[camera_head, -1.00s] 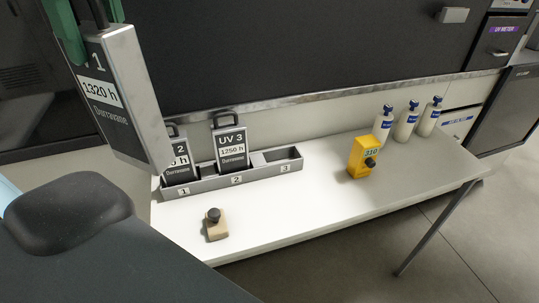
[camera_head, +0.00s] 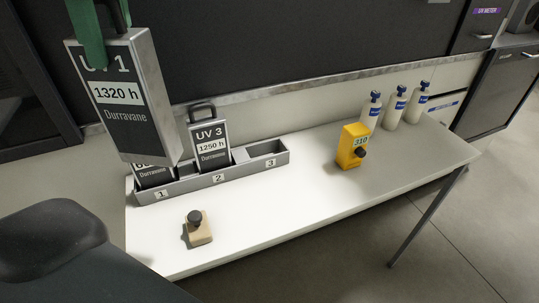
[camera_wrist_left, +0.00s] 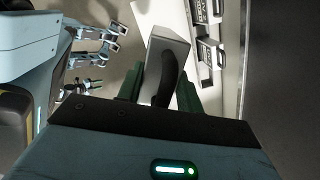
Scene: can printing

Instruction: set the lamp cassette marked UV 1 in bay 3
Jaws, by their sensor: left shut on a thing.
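The cassette marked UV 1 (camera_head: 118,95), a grey box with a dark face reading 1320 h, hangs near upright at the upper left, close to the camera. My left gripper (camera_head: 104,25), with green fingers, is shut on its handle at the top. In the left wrist view the black handle (camera_wrist_left: 168,75) sits between the green fingers. The grey rack (camera_head: 200,184) stands on the bench. Bay 3 (camera_head: 267,149) is empty. Bay 2 holds the cassette UV 3 (camera_head: 209,146). Bay 1 holds a cassette (camera_head: 155,175) partly hidden behind UV 1. My right gripper is not clearly seen.
A white bench (camera_head: 290,206) carries the rack. A tan block with a black knob (camera_head: 199,229) lies in front of it. A yellow device reading 310 (camera_head: 352,146) and three white bottles (camera_head: 394,110) stand to the right. A dark panel (camera_head: 280,50) rises behind.

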